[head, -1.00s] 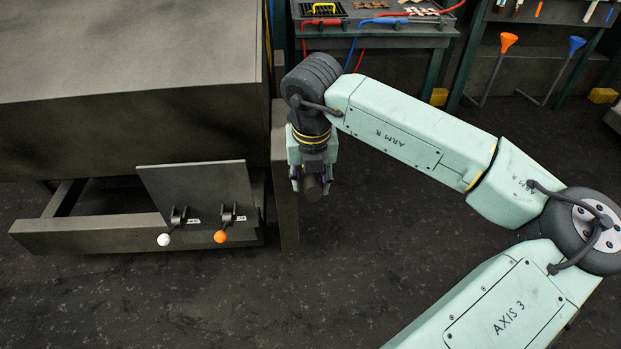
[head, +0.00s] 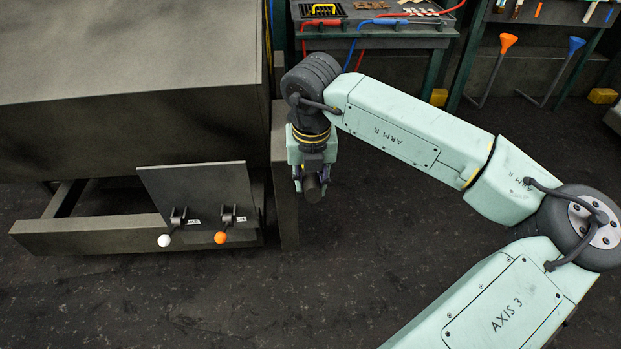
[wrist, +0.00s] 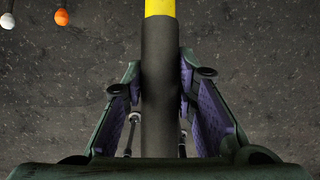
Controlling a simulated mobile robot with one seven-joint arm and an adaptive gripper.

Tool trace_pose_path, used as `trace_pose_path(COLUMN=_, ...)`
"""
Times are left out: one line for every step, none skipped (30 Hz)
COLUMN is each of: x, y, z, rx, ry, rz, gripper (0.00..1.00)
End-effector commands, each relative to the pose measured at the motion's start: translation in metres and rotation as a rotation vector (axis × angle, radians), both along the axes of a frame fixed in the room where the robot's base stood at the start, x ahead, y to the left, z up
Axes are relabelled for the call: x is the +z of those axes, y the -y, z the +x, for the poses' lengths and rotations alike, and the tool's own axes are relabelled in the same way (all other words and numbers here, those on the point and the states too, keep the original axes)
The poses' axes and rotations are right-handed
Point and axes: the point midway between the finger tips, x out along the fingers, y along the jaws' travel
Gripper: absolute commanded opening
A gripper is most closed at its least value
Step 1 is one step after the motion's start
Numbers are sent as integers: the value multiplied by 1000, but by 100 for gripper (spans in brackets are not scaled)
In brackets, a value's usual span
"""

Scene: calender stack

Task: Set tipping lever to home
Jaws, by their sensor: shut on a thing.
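In the wrist view a bar with a dark grip (wrist: 160,85) and a yellow section beyond it (wrist: 160,8) stands between my fingers. It appears to be the tipping lever, though no label on it shows. My gripper (wrist: 160,95) is shut on the dark grip, with the purple pads on both sides of it. In the head view my gripper (head: 312,182) points down to the right of the grey machine, with the dark end of the grip (head: 313,191) between its fingers. The yellow section is hidden in that view.
A panel (head: 195,185) left of my gripper carries a small white-knobbed lever (head: 164,240) and an orange-knobbed lever (head: 220,237). A grey post (head: 285,205) stands close beside my gripper. A tool bench (head: 380,30) is behind. The floor in front is clear.

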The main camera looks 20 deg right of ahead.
Motion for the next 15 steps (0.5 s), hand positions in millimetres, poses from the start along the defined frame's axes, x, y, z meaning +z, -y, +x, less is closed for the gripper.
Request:
trace_pose_path(x=12, y=1, z=6, rx=-1, ry=8, rz=0, gripper=0)
trace_pose_path(x=15, y=2, z=7, rx=-1, ry=4, rz=1, gripper=0)
trace_pose_path(x=18, y=2, z=9, rx=-2, ry=0, rz=2, gripper=0)
trace_pose_path(x=21, y=2, z=11, rx=-2, ry=-4, rz=4, gripper=0)
trace_pose_path(x=23, y=3, z=12, rx=-2, ry=-7, rz=5, gripper=0)
trace_pose_path(x=27, y=3, z=14, rx=-2, ry=-12, rz=7, gripper=0)
trace_pose_path(x=29, y=4, z=15, rx=-2, ry=-15, rz=7, gripper=0)
trace_pose_path(x=32, y=4, z=16, rx=-2, ry=-19, rz=8, gripper=0)
trace_pose_path(x=35, y=5, z=18, rx=-2, ry=-24, rz=9, gripper=0)
trace_pose_path(x=37, y=5, z=19, rx=-2, ry=-29, rz=10, gripper=0)
trace_pose_path(x=39, y=5, z=20, rx=-1, ry=-34, rz=11, gripper=0)
trace_pose_path(x=41, y=6, z=22, rx=-2, ry=-41, rz=14, gripper=0)
trace_pose_path(x=43, y=6, z=23, rx=-3, ry=-46, rz=16, gripper=0)
trace_pose_path(x=45, y=6, z=24, rx=-2, ry=-51, rz=17, gripper=0)
trace_pose_path(x=47, y=6, z=25, rx=-2, ry=-57, rz=20, gripper=0)
